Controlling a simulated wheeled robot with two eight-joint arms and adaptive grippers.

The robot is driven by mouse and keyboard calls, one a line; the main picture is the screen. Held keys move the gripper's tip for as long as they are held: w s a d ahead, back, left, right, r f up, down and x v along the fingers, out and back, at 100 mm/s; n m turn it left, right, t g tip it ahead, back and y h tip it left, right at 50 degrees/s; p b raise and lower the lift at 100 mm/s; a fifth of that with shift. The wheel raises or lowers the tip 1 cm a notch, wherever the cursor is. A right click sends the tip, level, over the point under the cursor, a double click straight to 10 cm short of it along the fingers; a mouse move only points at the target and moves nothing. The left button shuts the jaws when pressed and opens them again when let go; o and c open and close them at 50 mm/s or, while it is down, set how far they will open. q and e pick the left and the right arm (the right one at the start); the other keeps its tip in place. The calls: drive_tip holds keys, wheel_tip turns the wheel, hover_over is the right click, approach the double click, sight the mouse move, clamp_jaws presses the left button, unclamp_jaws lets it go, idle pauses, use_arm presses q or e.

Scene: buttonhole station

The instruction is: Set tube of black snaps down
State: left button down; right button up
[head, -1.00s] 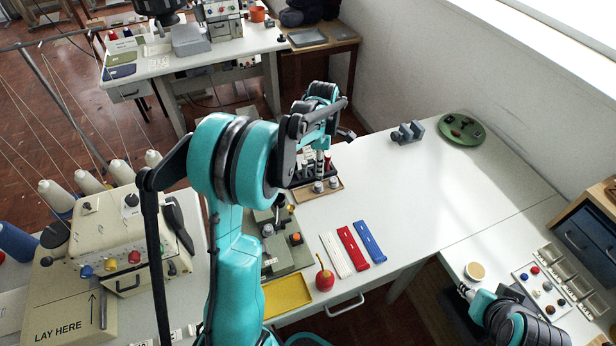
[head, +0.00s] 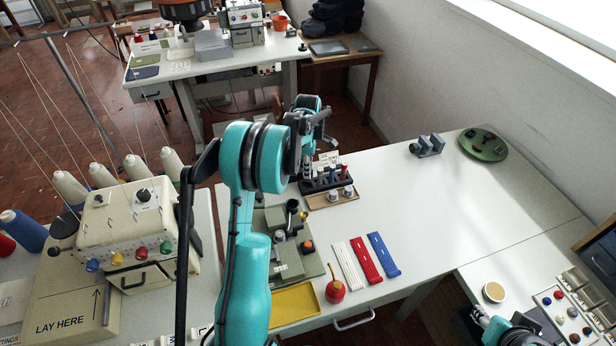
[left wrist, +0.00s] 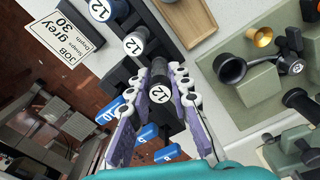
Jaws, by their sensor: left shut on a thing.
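My left gripper (head: 307,176) is at the left end of the black tube rack (head: 326,182) in the head view. In the left wrist view, its purple-padded fingers (left wrist: 160,92) are shut on a dark tube (left wrist: 159,88) marked 12, which I take for the tube of black snaps. Its lower end is hidden, and I cannot tell whether it sits in the rack or above it. My right gripper (head: 480,315) is at the lower right, small and partly cut off.
A wooden tray (head: 340,200) with two grey-capped tubes lies in front of the rack. A job card (left wrist: 62,38) stands beside the rack. A green snap press (head: 287,258) is nearer me. White, red and blue strips (head: 366,260) lie to the right; the table's middle is clear.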

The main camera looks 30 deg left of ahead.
use_arm(q)
wheel_tip(320, 180, down, 3)
drive_tip(key=shift+b, duration=0.5)
drive_tip(key=shift+f, duration=0.15)
drive_tip(key=shift+f, duration=0.15)
drive_tip(key=c, duration=1.4)
unclamp_jaws()
